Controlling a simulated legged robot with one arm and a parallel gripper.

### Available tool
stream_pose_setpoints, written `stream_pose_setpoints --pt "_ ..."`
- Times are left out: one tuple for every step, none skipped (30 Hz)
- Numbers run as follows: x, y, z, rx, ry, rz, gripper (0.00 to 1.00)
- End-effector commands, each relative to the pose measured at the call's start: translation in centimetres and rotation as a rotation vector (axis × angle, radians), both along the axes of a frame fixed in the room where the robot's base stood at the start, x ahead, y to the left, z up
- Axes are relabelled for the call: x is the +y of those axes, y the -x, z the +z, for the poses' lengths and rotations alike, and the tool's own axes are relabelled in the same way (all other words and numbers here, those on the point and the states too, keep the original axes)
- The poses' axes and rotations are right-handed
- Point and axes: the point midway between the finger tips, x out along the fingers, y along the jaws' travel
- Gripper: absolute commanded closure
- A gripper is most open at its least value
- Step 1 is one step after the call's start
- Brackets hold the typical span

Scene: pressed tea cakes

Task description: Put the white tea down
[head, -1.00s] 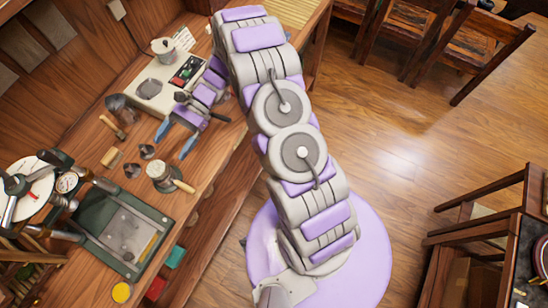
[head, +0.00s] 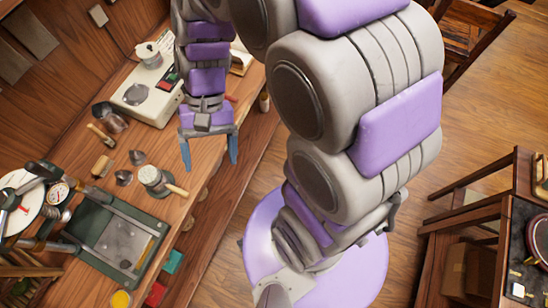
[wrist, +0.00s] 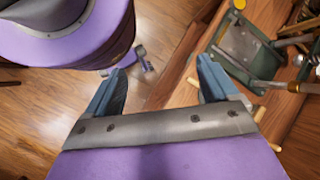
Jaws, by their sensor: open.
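My gripper (head: 210,153) is open and empty, above the front edge of the wooden workbench (head: 205,190) in the head view. I cannot pick out a cake that is clearly the white tea. A grey round patch (head: 137,95) shows on top of a pale boxy device (head: 152,110) on the bench, beyond my gripper. I cannot tell whether it is a plate or a cake.
A dark side stand (head: 480,235) is at the right. The floor (head: 440,130) between is open.

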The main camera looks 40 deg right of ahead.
Motion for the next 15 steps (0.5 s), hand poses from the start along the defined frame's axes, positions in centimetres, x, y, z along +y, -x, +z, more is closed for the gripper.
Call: stream_pose_setpoints --pt "-0.7 1.0 0.6 -0.041 0.024 0.026 0.13" --pt "-1.2 1.6 0.8 -0.058 0.04 0.043 0.13" --pt "-1.8 2.4 1.0 -0.083 0.059 0.063 0.13" --pt "-2.3 3.0 1.3 -0.103 0.074 0.078 0.13" --pt "-2.8 3.5 1.4 -0.121 0.09 0.094 0.13" --pt "-3.4 4.2 1.7 -0.149 0.11 0.114 0.13" --pt "-3.9 4.8 1.8 -0.168 0.127 0.129 0.13" --pt "-4.4 5.4 1.9 -0.184 0.143 0.144 0.13" --pt "-5.0 6.1 2.1 -0.208 0.164 0.163 0.13" --pt "-5.5 6.6 2.2 -0.225 0.18 0.178 0.13" --pt "-6.0 7.0 2.3 -0.242 0.194 0.19 0.13" --pt "-6.6 7.6 2.4 -0.266 0.214 0.206 0.13" --pt "-6.9 7.9 2.5 -0.281 0.226 0.216 0.13" --pt "-7.3 8.3 2.5 -0.293 0.239 0.229 0.13" --pt "-7.8 8.8 2.6 -0.309 0.252 0.24 0.13"
